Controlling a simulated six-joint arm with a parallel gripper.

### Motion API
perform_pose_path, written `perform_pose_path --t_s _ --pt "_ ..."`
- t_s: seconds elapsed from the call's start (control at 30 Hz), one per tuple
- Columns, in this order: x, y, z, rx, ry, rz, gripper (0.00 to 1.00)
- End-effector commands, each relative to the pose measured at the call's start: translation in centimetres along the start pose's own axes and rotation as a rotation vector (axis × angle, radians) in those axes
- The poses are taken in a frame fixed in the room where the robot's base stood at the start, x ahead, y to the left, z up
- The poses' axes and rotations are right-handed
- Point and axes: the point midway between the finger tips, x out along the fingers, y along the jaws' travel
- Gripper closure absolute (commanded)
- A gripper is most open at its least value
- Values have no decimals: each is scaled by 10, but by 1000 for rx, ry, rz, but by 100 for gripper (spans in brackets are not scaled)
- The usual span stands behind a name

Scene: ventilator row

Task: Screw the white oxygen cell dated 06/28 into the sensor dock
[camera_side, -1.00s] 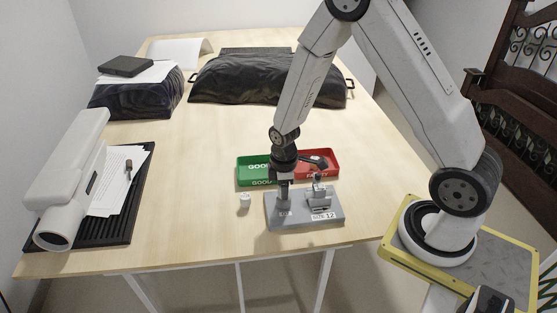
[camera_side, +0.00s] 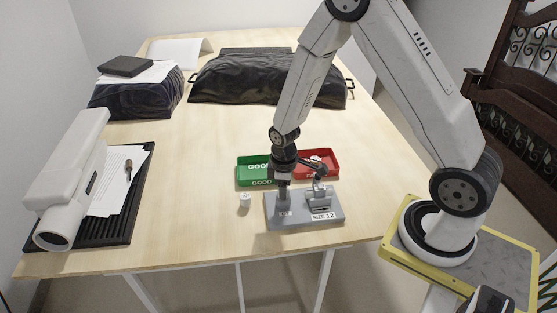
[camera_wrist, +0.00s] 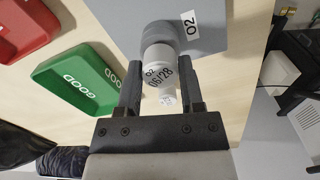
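The white oxygen cell dated 06/28 (camera_wrist: 158,72) is upright in line with the round post of the grey sensor dock (camera_wrist: 205,30). Its far end meets the post; how deep it sits is hidden. My gripper (camera_wrist: 161,72) has one finger on each side of the cell, and the fingertips appear shut on its wide part. In the side view my gripper (camera_side: 283,180) is over the left post of the dock (camera_side: 325,217), and the cell there is hidden by the fingers.
A green GOOD tray (camera_side: 243,180) and a red tray (camera_side: 333,168) stand behind the dock. A small white cell (camera_side: 245,200) stands on the table left of the dock. A clamp-like fixture (camera_side: 320,197) rises from the dock's right side.

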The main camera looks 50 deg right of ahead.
Motion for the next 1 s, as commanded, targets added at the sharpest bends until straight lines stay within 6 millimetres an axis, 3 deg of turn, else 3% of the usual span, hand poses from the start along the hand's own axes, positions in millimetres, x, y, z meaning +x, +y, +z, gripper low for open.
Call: perform_pose_path --t_s 0.07,0.47,1.0 --pt "0 0 0 0 0 0 29" --pt "0 0 0 -25 0 0 29" --pt "0 0 0 -409 0 0 29"
